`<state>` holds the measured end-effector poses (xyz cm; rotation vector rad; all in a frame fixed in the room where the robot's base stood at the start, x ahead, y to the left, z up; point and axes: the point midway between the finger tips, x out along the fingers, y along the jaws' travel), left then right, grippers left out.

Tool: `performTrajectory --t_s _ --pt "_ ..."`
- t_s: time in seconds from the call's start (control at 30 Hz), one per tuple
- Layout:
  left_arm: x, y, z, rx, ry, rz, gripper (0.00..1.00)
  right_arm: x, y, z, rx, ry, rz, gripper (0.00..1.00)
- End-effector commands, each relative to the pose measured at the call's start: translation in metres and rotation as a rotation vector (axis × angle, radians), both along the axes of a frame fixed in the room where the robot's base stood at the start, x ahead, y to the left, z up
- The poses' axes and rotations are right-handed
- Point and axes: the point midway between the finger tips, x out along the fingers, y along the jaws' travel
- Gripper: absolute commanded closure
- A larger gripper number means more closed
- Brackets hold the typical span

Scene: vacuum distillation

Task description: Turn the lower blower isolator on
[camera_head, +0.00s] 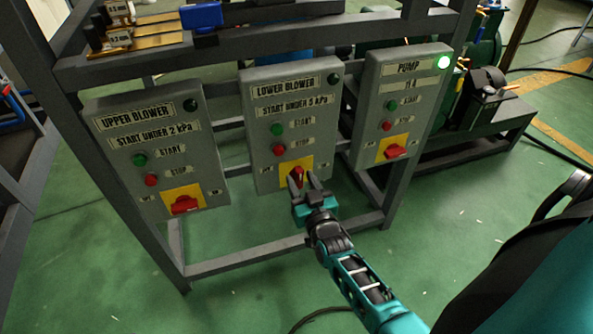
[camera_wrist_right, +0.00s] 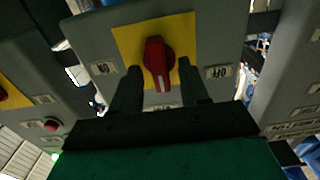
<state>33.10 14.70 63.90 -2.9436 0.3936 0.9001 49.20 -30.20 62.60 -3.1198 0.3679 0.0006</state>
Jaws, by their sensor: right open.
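The lower blower isolator is a red rotary knob (camera_head: 297,172) on a yellow plate at the bottom of the grey LOWER BLOWER box (camera_head: 287,105). My right gripper (camera_head: 302,179) is at the knob, open, partly covering it. In the right wrist view the red knob (camera_wrist_right: 157,60) lies between the two open fingers of my right gripper (camera_wrist_right: 162,85), with a visible gap on each side. The knob's white mark points down in that view, between the labels at left and right of the plate. My left gripper is not in view.
The UPPER BLOWER box (camera_head: 160,135) is at the left and the PUMP box (camera_head: 398,105) at the right, each with a red isolator. The boxes hang on a grey metal frame (camera_head: 250,258). Green floor lies in front.

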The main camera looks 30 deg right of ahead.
Motion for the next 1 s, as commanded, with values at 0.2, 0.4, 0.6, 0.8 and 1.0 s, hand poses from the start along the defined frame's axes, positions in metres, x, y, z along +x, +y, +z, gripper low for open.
performTrajectory --t_s 0.2,0.4,0.6,0.8,1.0 --pt "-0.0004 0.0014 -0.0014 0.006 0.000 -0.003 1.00 -0.0004 0.0003 -0.0005 0.000 0.002 -0.001 0.55" --pt "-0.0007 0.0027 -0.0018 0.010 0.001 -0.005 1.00 -0.0003 0.0003 -0.0004 0.000 0.001 -0.001 0.58" --pt "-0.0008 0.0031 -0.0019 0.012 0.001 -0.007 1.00 -0.0003 0.0004 -0.0003 0.000 0.001 -0.001 0.77" --pt "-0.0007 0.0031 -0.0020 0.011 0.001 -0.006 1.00 -0.0002 0.0004 -0.0003 0.000 0.001 -0.001 0.96" --pt "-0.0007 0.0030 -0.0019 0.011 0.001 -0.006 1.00 -0.0001 0.0003 -0.0002 0.000 0.001 -0.001 1.00"
